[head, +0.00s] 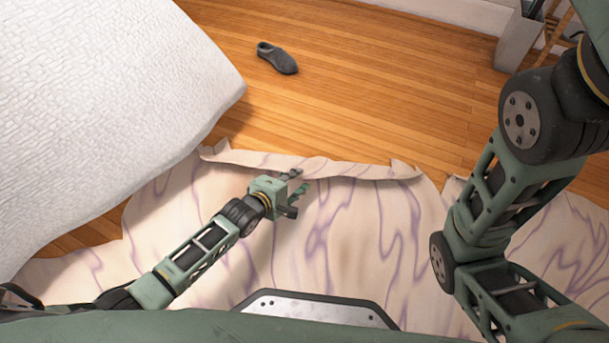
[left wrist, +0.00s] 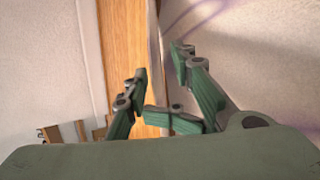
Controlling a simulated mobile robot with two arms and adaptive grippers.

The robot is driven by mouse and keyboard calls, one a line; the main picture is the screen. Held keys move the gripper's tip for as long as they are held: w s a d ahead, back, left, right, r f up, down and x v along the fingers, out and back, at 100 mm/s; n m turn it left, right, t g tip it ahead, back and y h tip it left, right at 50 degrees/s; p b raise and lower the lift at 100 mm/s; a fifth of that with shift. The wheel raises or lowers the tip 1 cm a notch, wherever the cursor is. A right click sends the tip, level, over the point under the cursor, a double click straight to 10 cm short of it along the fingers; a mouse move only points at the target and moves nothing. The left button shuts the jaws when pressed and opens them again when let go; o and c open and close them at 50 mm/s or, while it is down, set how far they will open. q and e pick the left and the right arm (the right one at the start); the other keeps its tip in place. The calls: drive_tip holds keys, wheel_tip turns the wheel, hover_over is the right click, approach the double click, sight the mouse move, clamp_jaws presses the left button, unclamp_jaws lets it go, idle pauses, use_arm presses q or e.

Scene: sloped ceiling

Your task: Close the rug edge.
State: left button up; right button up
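The rug (head: 345,240) is cream with purple veins and lies in front of me. Its far edge (head: 345,170) is curled up into a raised, wavy flap, with peaked corners at both ends. My left gripper (head: 298,182) is at the middle of this flap, fingers pointing right in the head view. In the left wrist view, the two fingers (left wrist: 161,62) are apart, with the thin rug edge (left wrist: 155,45) running between their tips. I cannot tell whether either finger touches it. My right arm shows at the right of the head view, but its gripper is out of frame.
A white textured bed or couch (head: 110,90) fills the left. A dark shoe (head: 277,58) lies on the wooden floor (head: 370,90) beyond the rug. A grey bin (head: 518,42) stands at the back right. The floor between is clear.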

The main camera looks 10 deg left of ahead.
sight(304, 173)
use_arm(q)
drive_tip(key=b+x, duration=0.2)
drive_tip(key=x, duration=0.2)
drive_tip(key=shift+f+b, duration=0.1)
drive_tip(key=shift+b, duration=0.2)
drive_tip(key=shift+w+d+f+b, duration=0.1)
drive_tip(key=shift+w+d+b, duration=0.15)
drive_tip(key=shift+w+b, duration=0.35)
drive_tip(key=shift+w, duration=0.1)
drive_tip(key=shift+c, duration=0.2)
clamp_jaws()
drive_tip(key=shift+f, duration=0.1)
